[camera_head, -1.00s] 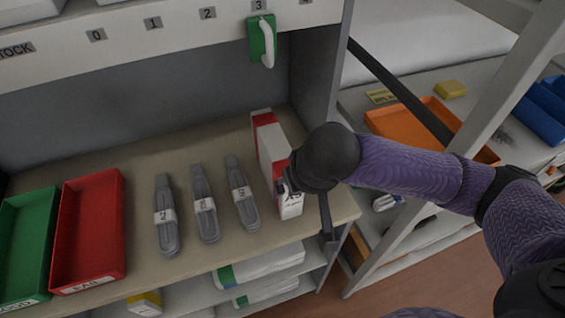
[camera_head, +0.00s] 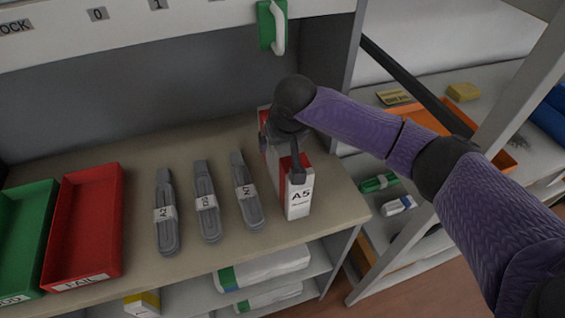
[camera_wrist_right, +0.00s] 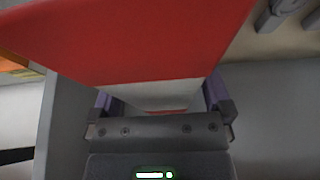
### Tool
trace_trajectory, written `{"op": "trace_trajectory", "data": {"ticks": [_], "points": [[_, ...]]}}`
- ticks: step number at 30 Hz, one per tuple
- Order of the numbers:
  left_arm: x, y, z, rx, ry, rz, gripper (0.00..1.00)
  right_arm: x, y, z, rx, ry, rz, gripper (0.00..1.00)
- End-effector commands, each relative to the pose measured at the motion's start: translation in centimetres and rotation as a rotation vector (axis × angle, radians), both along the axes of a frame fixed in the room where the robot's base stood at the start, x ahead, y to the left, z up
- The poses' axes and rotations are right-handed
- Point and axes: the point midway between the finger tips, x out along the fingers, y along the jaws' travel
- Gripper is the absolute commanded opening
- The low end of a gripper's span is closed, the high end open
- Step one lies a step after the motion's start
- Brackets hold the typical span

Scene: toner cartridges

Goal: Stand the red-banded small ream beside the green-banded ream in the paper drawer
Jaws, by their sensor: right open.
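The red-banded small ream (camera_head: 299,203), marked A5, stands on the shelf top near its right end. My right gripper (camera_head: 282,152) is over the upper part of the ream, with its fingers on either side. It is open; I cannot tell whether the fingers touch the ream. In the right wrist view the red band (camera_wrist_right: 140,45) fills the upper middle and the ream reaches between the fingers (camera_wrist_right: 160,105). A white ream with a green band (camera_head: 262,269) lies on the lower shelf; I cannot tell whether it is in the paper drawer. My left gripper is out of view.
Red (camera_head: 85,225) and green (camera_head: 22,240) trays are at far left. A dark wall panel (camera_head: 325,85) rises behind the ream. A rack with an orange tray (camera_head: 500,160) stands to the right.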

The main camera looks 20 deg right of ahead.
Motion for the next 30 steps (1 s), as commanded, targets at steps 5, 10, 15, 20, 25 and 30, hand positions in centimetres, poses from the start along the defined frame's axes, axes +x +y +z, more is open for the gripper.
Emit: {"op": "trace_trajectory", "data": {"ticks": [5, 10, 15, 20, 25, 30], "points": [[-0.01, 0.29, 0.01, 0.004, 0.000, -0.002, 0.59, 0.08, -0.01, -0.09, 0.000, -0.001, 0.000, 1.00], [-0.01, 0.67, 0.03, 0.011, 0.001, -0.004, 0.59, 0.06, -0.01, -0.07, 0.000, -0.001, 0.000, 0.72], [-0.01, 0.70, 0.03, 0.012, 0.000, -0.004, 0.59, 0.05, -0.01, -0.08, 0.000, -0.001, 0.000, 0.36], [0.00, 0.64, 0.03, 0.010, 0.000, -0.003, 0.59, 0.04, -0.01, -0.08, 0.000, -0.001, -0.001, 0.03], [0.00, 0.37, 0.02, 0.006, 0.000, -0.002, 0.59, 0.04, -0.01, -0.09, 0.000, 0.000, -0.001, 0.00], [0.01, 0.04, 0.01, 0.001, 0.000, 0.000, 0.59, 0.13, 0.00, 0.06, 0.001, -0.005, -0.001, 0.00]]}}
